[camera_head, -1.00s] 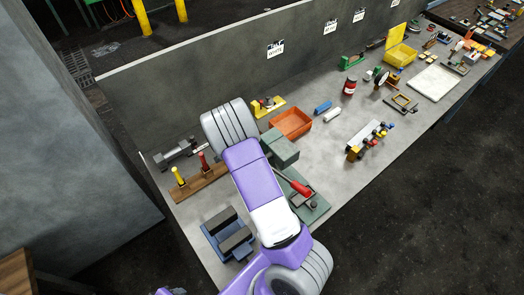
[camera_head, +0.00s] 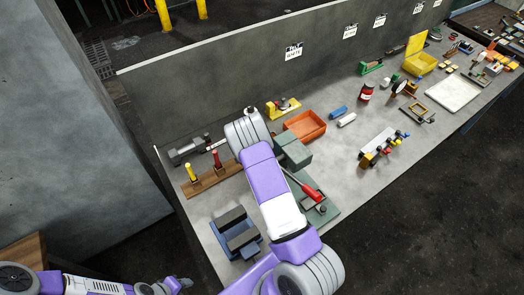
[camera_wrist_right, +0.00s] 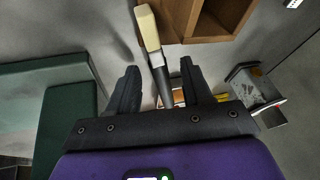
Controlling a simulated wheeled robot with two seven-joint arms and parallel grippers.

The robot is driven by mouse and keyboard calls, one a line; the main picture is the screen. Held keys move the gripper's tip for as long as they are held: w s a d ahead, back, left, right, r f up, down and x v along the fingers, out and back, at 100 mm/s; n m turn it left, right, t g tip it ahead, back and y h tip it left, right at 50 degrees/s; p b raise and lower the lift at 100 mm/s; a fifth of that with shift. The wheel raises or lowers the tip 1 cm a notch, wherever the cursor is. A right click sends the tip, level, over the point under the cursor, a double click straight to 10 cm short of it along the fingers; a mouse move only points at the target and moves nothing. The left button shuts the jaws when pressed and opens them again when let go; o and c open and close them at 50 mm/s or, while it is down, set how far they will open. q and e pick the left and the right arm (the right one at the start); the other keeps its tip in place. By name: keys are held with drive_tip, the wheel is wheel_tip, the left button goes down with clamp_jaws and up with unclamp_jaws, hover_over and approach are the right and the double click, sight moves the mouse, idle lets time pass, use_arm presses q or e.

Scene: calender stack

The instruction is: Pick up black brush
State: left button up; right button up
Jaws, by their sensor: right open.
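A brush-like tool with a black handle (camera_wrist_right: 159,80) and a cream end (camera_wrist_right: 148,27) shows in the right wrist view. It lies lengthwise between the two dark fingers of my right gripper (camera_wrist_right: 158,82), which are open with a gap on each side of it. In the head view my right gripper is hidden behind my own arm, and I cannot make out the brush there. My left gripper (camera_head: 178,285) is small at the bottom left of the head view, off the table. Whether it is open is too small to tell.
A wooden compartment box (camera_wrist_right: 207,18) is close to the cream end. In the head view, an orange bin (camera_head: 318,122), a green box (camera_head: 296,153), a blue block stand (camera_head: 236,232) and a wooden tool rack (camera_head: 204,186) surround my right arm.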

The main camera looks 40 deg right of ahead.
drive_tip(key=shift+c, duration=0.2)
clamp_jaws()
drive_tip(key=shift+r, duration=0.15)
